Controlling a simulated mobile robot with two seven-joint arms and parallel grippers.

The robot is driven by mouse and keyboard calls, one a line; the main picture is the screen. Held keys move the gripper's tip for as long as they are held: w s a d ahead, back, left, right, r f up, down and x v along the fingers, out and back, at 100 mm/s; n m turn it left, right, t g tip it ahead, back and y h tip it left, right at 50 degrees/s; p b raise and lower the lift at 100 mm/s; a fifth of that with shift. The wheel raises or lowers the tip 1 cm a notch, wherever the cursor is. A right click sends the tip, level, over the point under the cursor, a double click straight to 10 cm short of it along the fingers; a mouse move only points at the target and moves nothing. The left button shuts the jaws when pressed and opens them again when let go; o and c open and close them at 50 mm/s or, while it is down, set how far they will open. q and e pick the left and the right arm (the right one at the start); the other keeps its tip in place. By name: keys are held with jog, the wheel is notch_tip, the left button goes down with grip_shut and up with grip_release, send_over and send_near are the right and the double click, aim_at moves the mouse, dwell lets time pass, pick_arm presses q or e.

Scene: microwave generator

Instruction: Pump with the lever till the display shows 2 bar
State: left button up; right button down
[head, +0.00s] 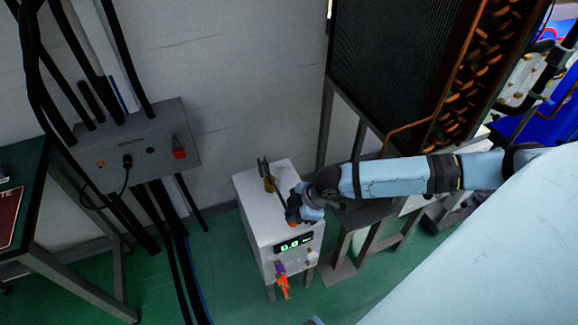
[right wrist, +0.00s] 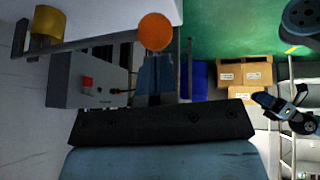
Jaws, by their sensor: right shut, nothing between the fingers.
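The pump is a white box (head: 259,222) on the floor by the wall. Its display (head: 293,243) shows green digits that look like 0.0, with a small unit beside them. The lever (head: 279,199) lies across the top from a brass-coloured pivot (right wrist: 47,27) and ends in an orange ball knob (right wrist: 155,31). My right gripper (right wrist: 156,58) is shut and empty, its fingertips right at the knob; I cannot tell whether they touch. In the head view the right gripper (head: 303,212) partly covers the knob. A blue-and-black part of mine, perhaps the left gripper (right wrist: 289,108), shows in the right wrist view.
An orange-and-purple fitting (head: 282,281) sticks out of the box's front. A grey wall box (head: 138,148) with cables hangs at left. A dark finned radiator (head: 395,75) on a metal stand is behind my right arm. Green floor is free left of the pump.

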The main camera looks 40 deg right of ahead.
jog(key=shift+w+d+r+p, duration=0.1)
jog(key=shift+w+r+p, duration=0.1)
jog(key=shift+r, duration=0.15)
jog(key=shift+w+r+p, duration=0.1)
jog(key=shift+r+p, duration=0.1)
jog(key=shift+r, duration=0.15)
jog(key=shift+w+d+r+p, duration=0.1)
jog(key=shift+w+r+p, duration=0.15)
jog(key=shift+r+p, duration=0.3)
jog(key=shift+w+r+p, duration=0.25)
jog(key=shift+r+p, duration=0.15)
jog(key=shift+r, duration=0.25)
pick_arm(q)
jog(key=r+p, duration=0.5)
jog(key=shift+s+a+r, duration=0.2)
jog(key=shift+s, duration=0.1)
pick_arm(e)
notch_tip(320, 180, up, 6)
jog(key=w, duration=0.3)
jog(key=shift+d+r, duration=0.25)
jog(key=shift+d, duration=0.1)
